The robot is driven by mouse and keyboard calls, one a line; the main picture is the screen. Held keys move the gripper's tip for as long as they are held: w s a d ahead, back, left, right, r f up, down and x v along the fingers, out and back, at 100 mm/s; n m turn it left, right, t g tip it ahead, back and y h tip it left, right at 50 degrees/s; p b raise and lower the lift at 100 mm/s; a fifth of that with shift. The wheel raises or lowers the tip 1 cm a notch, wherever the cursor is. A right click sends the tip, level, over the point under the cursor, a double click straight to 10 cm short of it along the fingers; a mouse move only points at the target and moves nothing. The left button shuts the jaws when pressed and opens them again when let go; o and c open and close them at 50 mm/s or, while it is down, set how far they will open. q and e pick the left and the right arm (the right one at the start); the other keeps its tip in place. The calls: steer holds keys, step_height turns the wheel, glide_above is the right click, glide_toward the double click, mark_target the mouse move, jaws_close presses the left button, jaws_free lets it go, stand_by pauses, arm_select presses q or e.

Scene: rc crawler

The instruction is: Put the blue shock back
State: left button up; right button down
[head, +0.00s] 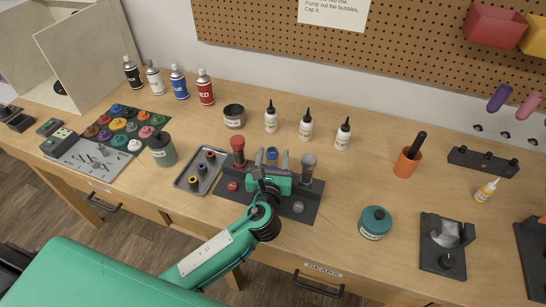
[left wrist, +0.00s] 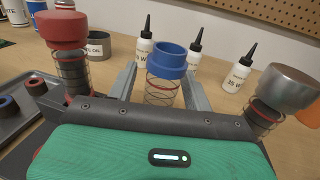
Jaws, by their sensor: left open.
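The blue shock, with a blue cap and a coil spring, shows in the head view (head: 271,153) and in the left wrist view (left wrist: 165,66). It looks upright; its lower end is hidden behind my gripper. My left gripper (head: 271,157) is open, with one finger on each side of the blue shock; contact cannot be told. The dark stand (head: 315,189) lies below the gripper. The red shock (head: 238,148) stands at its left and the grey shock (head: 308,164) at its right. A red disc (head: 232,186) and a grey disc (head: 298,207) mark the stand's front.
A grey tray with small rings (head: 187,184) is left of the stand. White bottles (head: 306,126) and an oil tin (head: 234,116) stand behind it. A green jar (head: 375,223) is to the right. The table between stand and orange cup (head: 406,164) is clear.

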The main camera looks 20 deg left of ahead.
arm_select(q)
steer(key=shift+s, duration=0.3)
steer(key=s, duration=0.3)
steer(key=s+d+b, duration=0.1)
steer(key=s, duration=0.3)
steer(key=s+d+b, duration=0.1)
steer(key=s, duration=0.2)
steer(key=shift+s, duration=0.15)
steer(key=shift+s+d+r, duration=0.1)
steer(key=shift+s+r, duration=0.05)
steer(key=shift+s, duration=0.35)
